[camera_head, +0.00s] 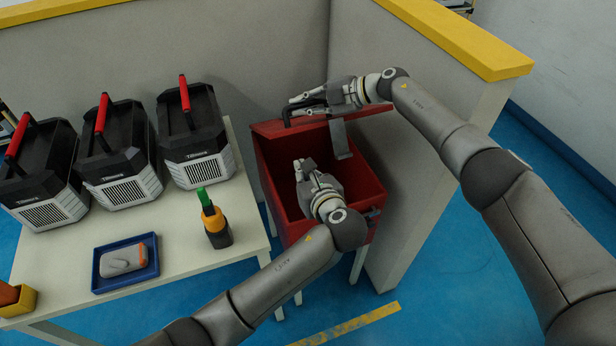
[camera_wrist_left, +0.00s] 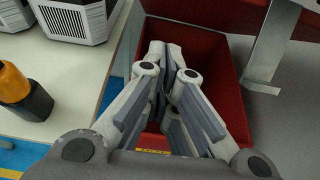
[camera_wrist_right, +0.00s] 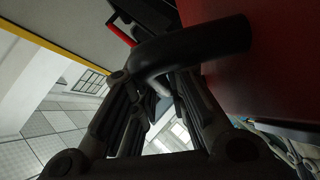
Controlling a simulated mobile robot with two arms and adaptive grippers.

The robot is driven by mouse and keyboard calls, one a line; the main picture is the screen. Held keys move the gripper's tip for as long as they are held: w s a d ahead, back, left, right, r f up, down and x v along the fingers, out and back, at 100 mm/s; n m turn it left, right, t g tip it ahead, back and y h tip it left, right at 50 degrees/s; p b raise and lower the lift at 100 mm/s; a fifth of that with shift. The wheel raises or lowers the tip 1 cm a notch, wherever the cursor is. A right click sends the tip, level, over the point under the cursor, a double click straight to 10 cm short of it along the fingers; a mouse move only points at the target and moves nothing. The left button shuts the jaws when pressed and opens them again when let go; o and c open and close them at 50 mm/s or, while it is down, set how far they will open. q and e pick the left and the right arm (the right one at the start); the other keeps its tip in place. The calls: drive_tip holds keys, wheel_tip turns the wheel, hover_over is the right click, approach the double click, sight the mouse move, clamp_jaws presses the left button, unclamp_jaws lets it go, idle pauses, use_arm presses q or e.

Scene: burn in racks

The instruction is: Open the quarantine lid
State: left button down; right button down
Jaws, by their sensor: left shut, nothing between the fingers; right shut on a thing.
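The red quarantine bin (camera_head: 272,192) stands beside the table with its inside open to view. Its red lid (camera_head: 268,129) is raised at the back, seen nearly edge-on. My right gripper (camera_head: 296,106) is shut on the lid's black handle (camera_wrist_right: 205,47), at the lid's upper left. My left gripper (camera_head: 301,169) is shut and empty, over the bin's opening. The left wrist view shows its fingers together above the red interior (camera_wrist_left: 215,55). Whether the fingertips are below the rim is hard to tell. A grey metal strip (camera_head: 341,139) hangs at the lid, apart from my left fingers.
The white table (camera_head: 185,245) left of the bin holds several black units with red handles (camera_head: 190,125), a blue tray (camera_head: 153,270) with a grey device, and an orange-and-black bottle with a green top (camera_head: 215,220). A grey partition (camera_head: 425,120) stands close behind and right.

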use_arm(q)
drive_tip(key=w+a+r, duration=0.1)
drive_tip(key=w, duration=0.5)
drive_tip(key=shift+a+r, duration=0.4)
